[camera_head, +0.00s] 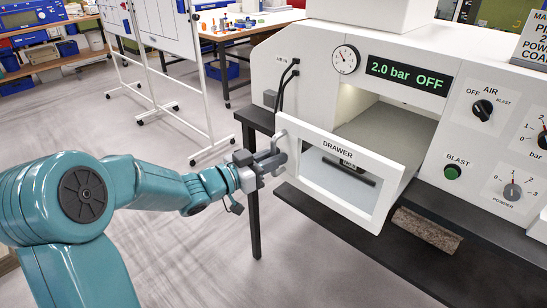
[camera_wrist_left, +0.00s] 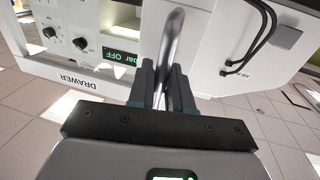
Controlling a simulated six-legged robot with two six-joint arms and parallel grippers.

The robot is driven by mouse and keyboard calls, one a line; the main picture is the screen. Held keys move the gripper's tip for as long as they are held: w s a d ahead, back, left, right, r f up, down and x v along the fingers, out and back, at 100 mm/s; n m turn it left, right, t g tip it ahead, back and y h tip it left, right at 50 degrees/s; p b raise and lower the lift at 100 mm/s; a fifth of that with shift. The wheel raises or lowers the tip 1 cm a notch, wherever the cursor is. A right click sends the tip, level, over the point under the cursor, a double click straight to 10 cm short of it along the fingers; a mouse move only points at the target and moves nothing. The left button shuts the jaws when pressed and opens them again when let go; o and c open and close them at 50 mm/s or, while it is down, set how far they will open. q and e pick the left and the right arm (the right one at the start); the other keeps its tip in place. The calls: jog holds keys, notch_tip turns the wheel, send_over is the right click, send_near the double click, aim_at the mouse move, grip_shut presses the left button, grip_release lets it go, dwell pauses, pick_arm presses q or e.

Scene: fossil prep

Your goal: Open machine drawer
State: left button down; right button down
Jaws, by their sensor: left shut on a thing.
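The machine (camera_head: 300,62) is a white cabinet on a dark bench. Its white drawer (camera_head: 338,146), lettered DRAWER, has a framed window in its front. My left gripper (camera_head: 268,160) is at the left end of the drawer front, shut on the drawer handle. In the left wrist view the handle (camera_wrist_left: 173,38) is a curved grey bar running between the two dark fingers (camera_wrist_left: 162,88). My right gripper is in neither view.
A brown rough block (camera_head: 427,229) lies on the dark bench (camera_head: 345,230) below the drawer's right end. The display (camera_head: 408,76) reads 2.0 bar OFF. A whiteboard on a stand (camera_head: 165,25) is behind my left arm. The floor left of the bench is clear.

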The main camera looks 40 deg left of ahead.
pick_arm(q)
jog(key=c, duration=1.2)
grip_release()
jog(key=shift+c, duration=0.2)
jog(key=b+v, duration=0.2)
jog(key=v, duration=1.4)
jog(key=shift+s, duration=0.15)
